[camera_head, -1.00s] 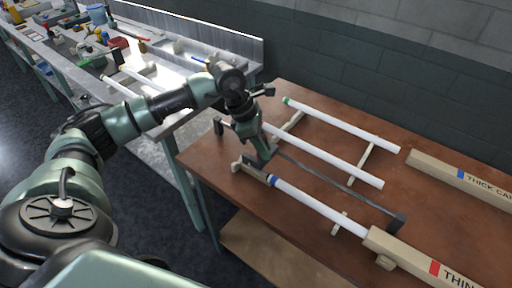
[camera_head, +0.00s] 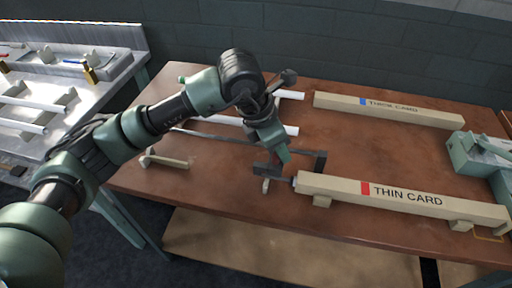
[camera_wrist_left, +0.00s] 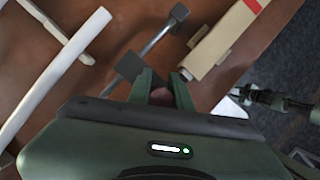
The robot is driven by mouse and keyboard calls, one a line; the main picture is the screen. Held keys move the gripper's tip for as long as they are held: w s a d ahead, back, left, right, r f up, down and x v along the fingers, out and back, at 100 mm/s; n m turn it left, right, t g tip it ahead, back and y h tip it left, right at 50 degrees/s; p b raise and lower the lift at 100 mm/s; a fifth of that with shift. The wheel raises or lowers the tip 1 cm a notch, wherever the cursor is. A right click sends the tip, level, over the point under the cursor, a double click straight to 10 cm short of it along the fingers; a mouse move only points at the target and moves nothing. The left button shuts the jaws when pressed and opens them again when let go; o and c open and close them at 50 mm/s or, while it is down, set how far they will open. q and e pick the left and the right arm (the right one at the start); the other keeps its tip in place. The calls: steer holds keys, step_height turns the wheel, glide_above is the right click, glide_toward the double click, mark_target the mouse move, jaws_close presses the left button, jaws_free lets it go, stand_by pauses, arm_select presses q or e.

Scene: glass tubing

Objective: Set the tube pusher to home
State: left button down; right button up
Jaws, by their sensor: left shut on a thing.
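The tube pusher (camera_head: 262,167) is a dark piece on a long grey rail (camera_head: 205,136). It is near the rail's right end, close to the black end post (camera_head: 320,160), which also shows in the left wrist view (camera_wrist_left: 179,13). My left gripper (camera_head: 281,158) is shut on the pusher, beside the near end of the beige THIN CARD box (camera_head: 400,193). In the left wrist view its fingers (camera_wrist_left: 160,92) close around a small piece partly hidden by them. A dark block (camera_wrist_left: 130,67) is beside the fingers. An arm-like dark and green part shows at that view's right edge; its jaws are unclear.
White tubes (camera_head: 228,121) lie on the brown table (camera_head: 220,185) behind the rail, partly hidden by my arm. A beige THICK CARD box (camera_head: 395,109) lies farther back. A beige support (camera_head: 166,161) stands at the left. A grey-green machine (camera_head: 480,155) is at the right.

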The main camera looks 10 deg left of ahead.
arm_select(q)
steer(key=shift+d+r, duration=0.1)
steer(key=shift+d, duration=0.65)
steer(key=c, duration=1.3)
jaws_free()
steer(key=shift+a, duration=0.1)
steer(key=shift+a+r, duration=0.1)
steer(key=shift+r, duration=0.3)
steer(key=b+v, duration=0.1)
steer(key=v, duration=0.6)
steer(key=shift+s+f, duration=0.1)
